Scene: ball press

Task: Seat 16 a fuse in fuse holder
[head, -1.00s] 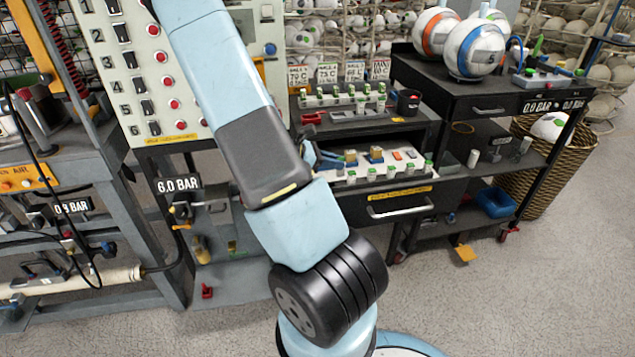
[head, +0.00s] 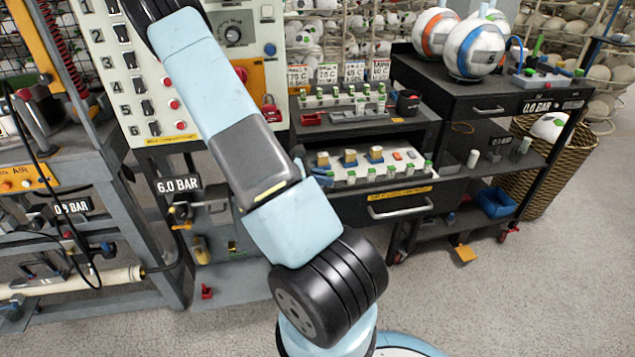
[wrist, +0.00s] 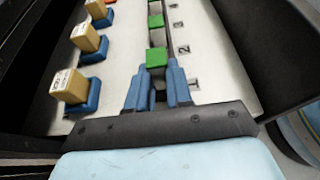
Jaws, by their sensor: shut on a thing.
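My gripper's blue fingers (wrist: 157,82) are around a green-topped piece (wrist: 156,57) beside the number 1 on the white panel (wrist: 212,62). In the head view my gripper (head: 318,173) is at the left end of the green-topped row in the drawer. Several tan blocks on blue bases, including a near one (wrist: 70,87), stand in a row left of the fingers. They carry small labels that I cannot read. The part of the held piece below its green top is mostly hidden by the fingers, so I cannot tell whether it is seated.
The drawer (head: 400,206) is in the black cart. The control panel (head: 110,70) with red buttons stands left of my arm. Dark drawer walls flank the white panel.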

